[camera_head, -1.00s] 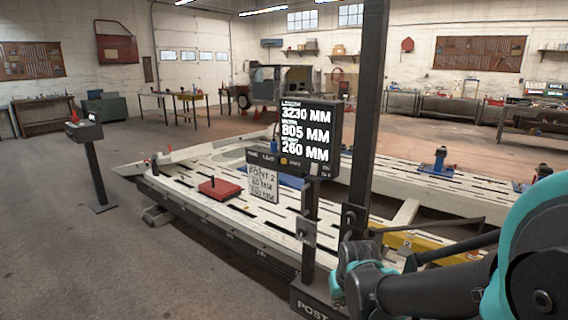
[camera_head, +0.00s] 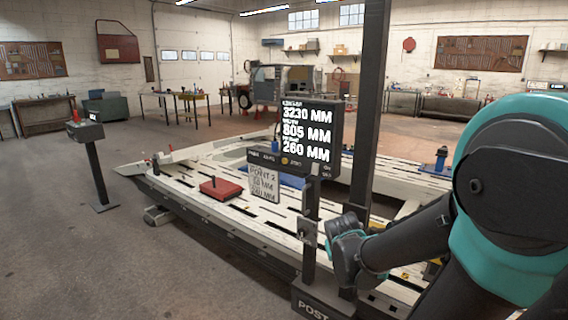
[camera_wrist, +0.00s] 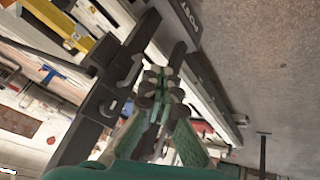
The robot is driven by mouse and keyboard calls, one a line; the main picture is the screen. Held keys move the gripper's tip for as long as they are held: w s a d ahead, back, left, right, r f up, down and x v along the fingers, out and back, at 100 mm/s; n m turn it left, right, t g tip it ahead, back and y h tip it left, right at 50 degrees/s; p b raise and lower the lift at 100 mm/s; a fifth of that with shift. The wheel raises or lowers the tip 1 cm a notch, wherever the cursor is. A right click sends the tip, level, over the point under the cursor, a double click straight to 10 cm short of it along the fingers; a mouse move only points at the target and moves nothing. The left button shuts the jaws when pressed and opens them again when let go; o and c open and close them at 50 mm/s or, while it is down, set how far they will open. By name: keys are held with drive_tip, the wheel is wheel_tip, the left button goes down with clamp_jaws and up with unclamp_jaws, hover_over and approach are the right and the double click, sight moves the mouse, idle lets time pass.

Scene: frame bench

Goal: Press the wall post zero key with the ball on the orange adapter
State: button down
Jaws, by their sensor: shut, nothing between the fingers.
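The wall post (camera_head: 369,120) is a tall dark upright with a black display box (camera_head: 310,135) that reads 3230 MM, 805 MM and 260 MM. A key strip (camera_head: 290,163) with a small orange spot runs below the display; its key labels are too small to read surely. In the wrist view my gripper (camera_wrist: 163,90) is shut and empty, with its green fingers close together over the post's lower part. In the head view my arm's end is low, right of the post stand; the fingers cannot be made out. I cannot make out the orange adapter or its ball.
A paper note (camera_head: 264,184) hangs below the display. The pale slotted frame bench (camera_head: 260,218) lies behind the post, with a red block (camera_head: 221,188) on it. A dark pedestal (camera_head: 97,170) stands at the left. Grey floor (camera_head: 60,260) is clear at the front left.

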drive_tip(key=w+a+r+n+t+h, duration=0.1)
drive_tip(key=w+r+t, duration=0.15)
drive_tip(key=w, duration=0.25)
drive_tip(key=w+r+t, duration=0.1)
drive_tip(key=w+r, duration=0.2)
drive_tip(key=w, duration=0.3)
drive_tip(key=n+t+y, duration=0.1)
drive_tip(key=n+t, duration=0.4)
approach(285, 161)
drive_tip(key=s+d+f, duration=0.4)
drive_tip(key=s+f, duration=0.1)
drive_tip(key=s, duration=0.1)
drive_tip(key=w+a+r+n+t+y, duration=0.1)
drive_tip(key=w+a+n, duration=0.1)
drive_tip(key=a, duration=0.3)
drive_tip(key=w+a+r+n+t+y, duration=0.1)
drive_tip(key=w+a+n+y, duration=0.1)
drive_tip(key=a, duration=0.4)
drive_tip(key=shift+w+r, duration=0.25)
drive_tip(key=shift+w, duration=0.65)
drive_tip(key=w+d, duration=0.5)
drive_tip(key=w, duration=0.1)
drive_tip(key=shift+w+d, duration=0.3)
drive_tip(key=shift+d, duration=0.1)
drive_tip(key=shift+w+d, duration=0.1)
drive_tip(key=shift+w+d, duration=0.2)
